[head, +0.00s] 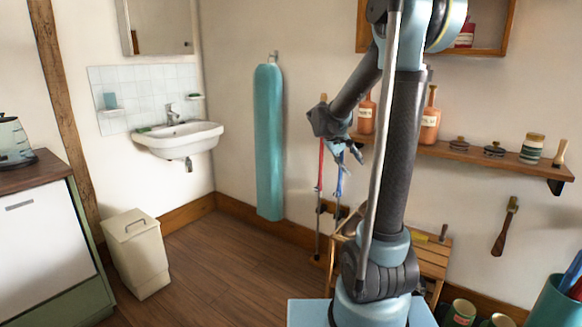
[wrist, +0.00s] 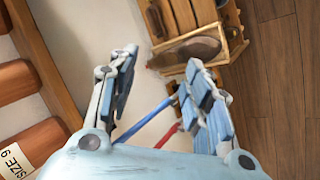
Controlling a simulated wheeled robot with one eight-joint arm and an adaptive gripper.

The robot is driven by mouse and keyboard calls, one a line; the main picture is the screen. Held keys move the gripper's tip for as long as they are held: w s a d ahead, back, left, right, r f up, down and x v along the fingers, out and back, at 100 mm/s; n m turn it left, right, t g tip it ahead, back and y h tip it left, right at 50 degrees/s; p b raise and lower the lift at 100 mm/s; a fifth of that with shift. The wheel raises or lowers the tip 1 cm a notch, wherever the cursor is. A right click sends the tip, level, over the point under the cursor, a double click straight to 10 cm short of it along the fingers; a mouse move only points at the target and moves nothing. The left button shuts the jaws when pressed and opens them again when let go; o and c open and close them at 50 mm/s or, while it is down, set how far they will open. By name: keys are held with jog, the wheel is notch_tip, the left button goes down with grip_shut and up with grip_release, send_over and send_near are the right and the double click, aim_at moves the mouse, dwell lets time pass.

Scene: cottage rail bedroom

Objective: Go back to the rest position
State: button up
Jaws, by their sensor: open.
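My gripper (head: 345,158) hangs in the air in front of the back wall, left of the wall shelf, in the head view. In the wrist view my gripper (wrist: 160,100) has its two blue-padded fingers spread wide apart, with nothing between the pads. My arm is folded, with its upper link standing upright and the forearm sloping down to the left. Beyond the fingers, the wrist view shows a blue rod (wrist: 145,120) and a red rod (wrist: 168,134), which appear to be behind the gripper.
A wall shelf (head: 470,156) with bottles and jars is to the right of my gripper. A slatted wooden bench (head: 430,262) stands below. A blue ironing board (head: 269,140) hangs on the wall. A sink (head: 178,141) and bin (head: 137,253) are left. The wooden floor (head: 215,270) between is clear.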

jog(key=s+f+m+y, duration=0.1)
jog(key=s+f+y, duration=0.15)
jog(key=s, duration=1.65)
jog(key=s+a+f+m+y, duration=0.1)
jog(key=s+a+f+y, duration=0.1)
jog(key=s+f, duration=0.2)
jog(key=s+a+f+g+y, duration=0.1)
jog(key=s+f, duration=0.3)
jog(key=s, duration=0.6)
jog(key=shift+s+a+f+m+y, duration=0.2)
jog(key=shift+a+m+y, duration=0.2)
jog(key=shift+a+y, duration=0.25)
jog(key=shift+w+f, duration=0.2)
jog(key=shift+w, duration=0.25)
